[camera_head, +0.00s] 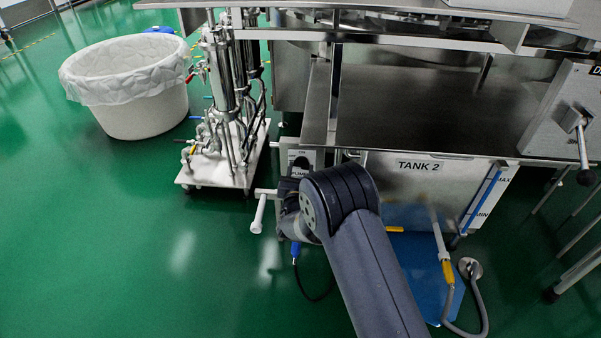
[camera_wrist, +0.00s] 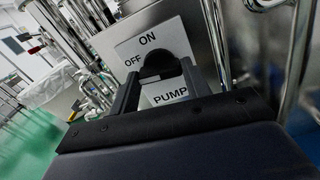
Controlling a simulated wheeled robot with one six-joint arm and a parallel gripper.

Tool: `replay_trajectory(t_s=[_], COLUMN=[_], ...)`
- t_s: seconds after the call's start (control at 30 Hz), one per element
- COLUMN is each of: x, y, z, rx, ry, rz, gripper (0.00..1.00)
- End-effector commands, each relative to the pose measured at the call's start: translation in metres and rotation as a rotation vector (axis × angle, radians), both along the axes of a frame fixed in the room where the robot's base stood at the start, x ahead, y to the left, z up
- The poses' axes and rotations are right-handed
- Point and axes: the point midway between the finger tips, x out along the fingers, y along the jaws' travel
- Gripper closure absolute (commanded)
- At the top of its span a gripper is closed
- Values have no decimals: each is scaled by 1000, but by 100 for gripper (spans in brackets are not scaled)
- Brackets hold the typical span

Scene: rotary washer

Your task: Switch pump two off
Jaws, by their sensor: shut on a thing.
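The pump switch panel (camera_head: 291,157) is a pale plate on a metal box left of the tank marked TANK 2 (camera_head: 418,168). In the wrist view the plate (camera_wrist: 128,47) reads ON at the top, OFF at the left and PUMP below; any number is hidden. A black rotary knob (camera_wrist: 157,63) stands in its middle. My gripper (camera_wrist: 161,72) is shut on the knob, with one dark finger on each side. Which mark the knob points to cannot be told. In the head view my arm hides the gripper and part of the plate.
A wheeled trolley with steel pipes (camera_head: 225,120) stands left of the panel, and a white lined bin (camera_head: 135,90) is farther left. A steel table (camera_head: 420,110) overhangs the tank. A grey hose (camera_head: 483,310) lies at the lower right. The green floor at left is clear.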

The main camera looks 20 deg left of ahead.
Motion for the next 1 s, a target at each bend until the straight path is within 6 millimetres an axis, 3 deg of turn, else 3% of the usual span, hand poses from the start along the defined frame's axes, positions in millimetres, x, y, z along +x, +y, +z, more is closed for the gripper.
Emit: replay_trajectory(t_s=[0.33,0.83,0.87,1.0], x=[0,0,0,0], y=[0,0,0,0], z=[0,0,0,0], rx=[-133,-154,-154,-153], ry=[-31,-36,-36,-36], rz=[-1,0,0,0], gripper=[77,77,54,42])
